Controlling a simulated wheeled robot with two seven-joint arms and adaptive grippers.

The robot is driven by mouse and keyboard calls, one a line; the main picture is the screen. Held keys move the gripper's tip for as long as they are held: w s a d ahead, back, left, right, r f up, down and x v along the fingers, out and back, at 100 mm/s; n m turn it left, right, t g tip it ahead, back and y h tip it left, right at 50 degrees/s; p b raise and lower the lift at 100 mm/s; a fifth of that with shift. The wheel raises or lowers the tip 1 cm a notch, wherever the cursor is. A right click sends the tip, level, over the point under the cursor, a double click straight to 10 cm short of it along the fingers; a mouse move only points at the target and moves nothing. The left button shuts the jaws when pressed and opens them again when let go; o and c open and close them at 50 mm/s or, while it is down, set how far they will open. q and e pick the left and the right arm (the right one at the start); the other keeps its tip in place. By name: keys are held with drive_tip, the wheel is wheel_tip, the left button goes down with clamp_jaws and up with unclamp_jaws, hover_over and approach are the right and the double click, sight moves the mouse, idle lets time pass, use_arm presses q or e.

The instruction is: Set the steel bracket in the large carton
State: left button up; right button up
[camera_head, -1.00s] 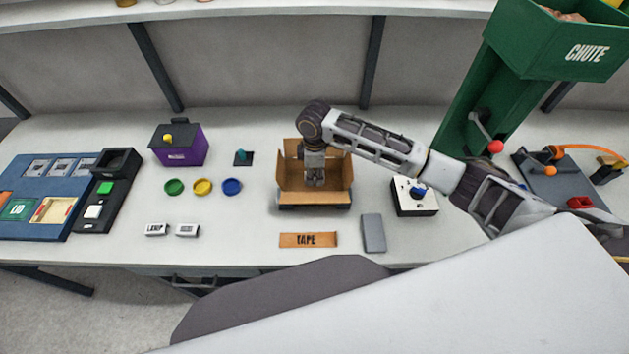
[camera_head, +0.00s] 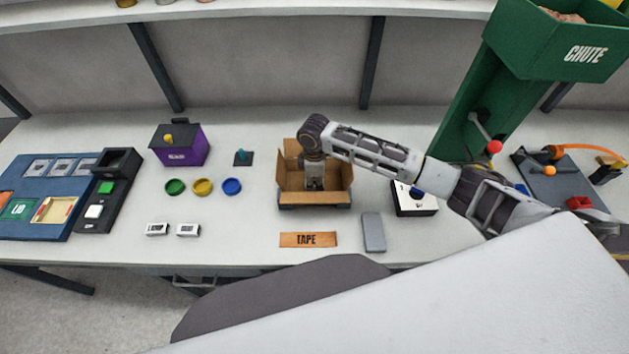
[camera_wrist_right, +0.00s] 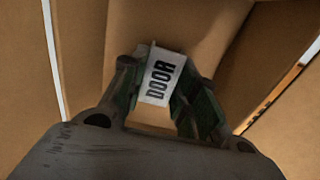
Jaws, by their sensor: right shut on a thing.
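The open carton (camera_head: 292,198) stands on the bench with its flaps up. My right gripper (camera_head: 315,185) points down inside it. In the right wrist view the gripper (camera_wrist_right: 168,88) is shut on a small white block marked DOOR (camera_wrist_right: 161,77), with brown carton walls around it. The block's lower end is hidden, so I cannot tell if it touches the carton floor. A flat grey plate (camera_head: 373,232) lies on the bench right of the carton; I cannot tell if it is the steel bracket. My left gripper is not in view.
A TAPE strip (camera_head: 308,240) lies in front of the carton. Two white labelled blocks (camera_head: 172,230) and several coloured discs (camera_head: 203,187) lie left. A switch box (camera_head: 414,205) is under my right arm. The green chute (camera_head: 520,60) stands at the right.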

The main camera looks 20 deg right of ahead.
sight(314, 183)
drive_tip(key=o, duration=1)
drive_tip(key=shift+f, duration=0.1)
wheel_tip(314, 183, up, 12)
drive_tip(key=b, duration=0.1)
idle(0.4)
idle(0.4)
